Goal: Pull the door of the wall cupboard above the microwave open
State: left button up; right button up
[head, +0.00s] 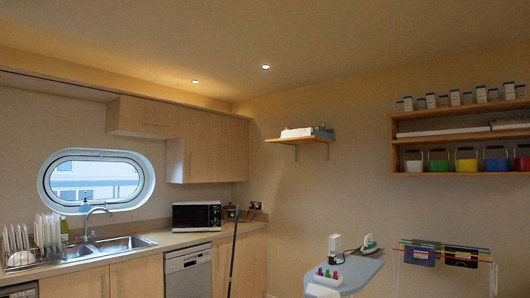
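The pale wood wall cupboard (208,147) hangs on the back wall near the corner, above and apart from the microwave. Its door fronts look shut, and a slim vertical handle (190,165) shows near the lower left. The microwave (196,216) has a white body and dark front and stands on the worktop. Neither of my grippers is in view.
A shorter cupboard (143,116) adjoins on the left, above the oval porthole (97,181). The worktop holds a sink (100,246) and dish rack (20,248). A dark pole (233,255) leans before the base units. An ironing board (352,272) stands right.

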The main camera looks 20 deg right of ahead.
aim_at(204, 131)
jog(key=z, duration=0.15)
jog(key=i+u, duration=0.2)
jog(key=i, duration=3.75)
jog(key=i+l+u, duration=0.15)
jog(key=i, duration=1.1)
jog(key=i+l+u, duration=0.1)
jog(key=i, duration=0.5)
jog(key=l, duration=0.1)
